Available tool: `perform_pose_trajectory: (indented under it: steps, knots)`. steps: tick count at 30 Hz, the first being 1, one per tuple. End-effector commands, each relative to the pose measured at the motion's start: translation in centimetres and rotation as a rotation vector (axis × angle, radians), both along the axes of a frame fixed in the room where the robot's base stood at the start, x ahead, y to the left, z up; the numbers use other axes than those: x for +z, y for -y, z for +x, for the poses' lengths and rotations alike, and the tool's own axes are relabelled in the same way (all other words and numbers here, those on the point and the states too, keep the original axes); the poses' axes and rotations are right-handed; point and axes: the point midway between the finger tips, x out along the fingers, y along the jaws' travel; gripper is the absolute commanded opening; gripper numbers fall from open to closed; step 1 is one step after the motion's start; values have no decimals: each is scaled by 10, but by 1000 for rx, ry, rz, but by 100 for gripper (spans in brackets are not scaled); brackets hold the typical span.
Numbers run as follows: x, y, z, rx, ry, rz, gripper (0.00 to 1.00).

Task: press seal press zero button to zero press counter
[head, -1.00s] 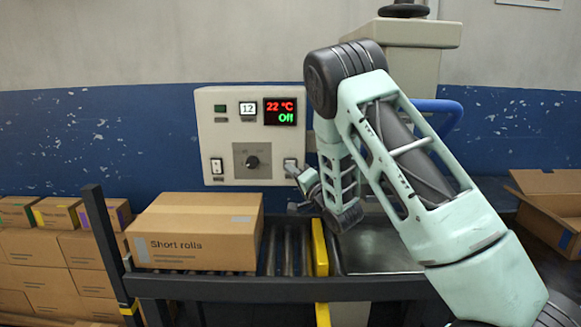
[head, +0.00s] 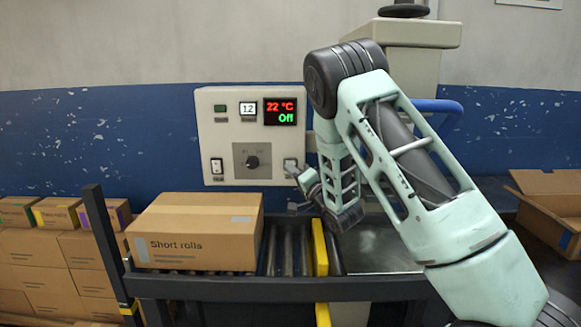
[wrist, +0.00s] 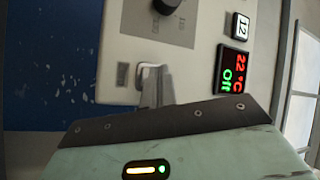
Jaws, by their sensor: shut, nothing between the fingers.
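The grey control panel (head: 230,140) on the blue wall has a small counter (head: 248,108) reading 12, also seen in the wrist view (wrist: 240,25). Beside it a display (head: 280,111) reads "22 °C" in red and "Off" in green. A light-coloured button or switch (head: 290,163) sits at the panel's lower right; in the wrist view it (wrist: 151,70) is partly hidden by my fingertips. My gripper (head: 293,171) is shut and empty, its tips at that control. I cannot tell whether they touch or press it. Its label is unreadable.
A dark knob (head: 252,162) and a left rocker switch (head: 216,166) share the panel. A "Short rolls" box (head: 195,232) stands on the roller conveyor below, near a yellow post (head: 320,250). An open carton (head: 548,205) is at the right.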

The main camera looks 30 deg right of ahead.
Motion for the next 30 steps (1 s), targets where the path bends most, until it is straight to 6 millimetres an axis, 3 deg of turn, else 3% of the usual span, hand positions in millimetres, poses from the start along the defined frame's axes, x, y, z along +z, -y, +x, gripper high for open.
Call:
perform_pose_trajectory:
  steps: [30]
  knots:
    - [0, 5, 7, 0, 0, 0, 0]
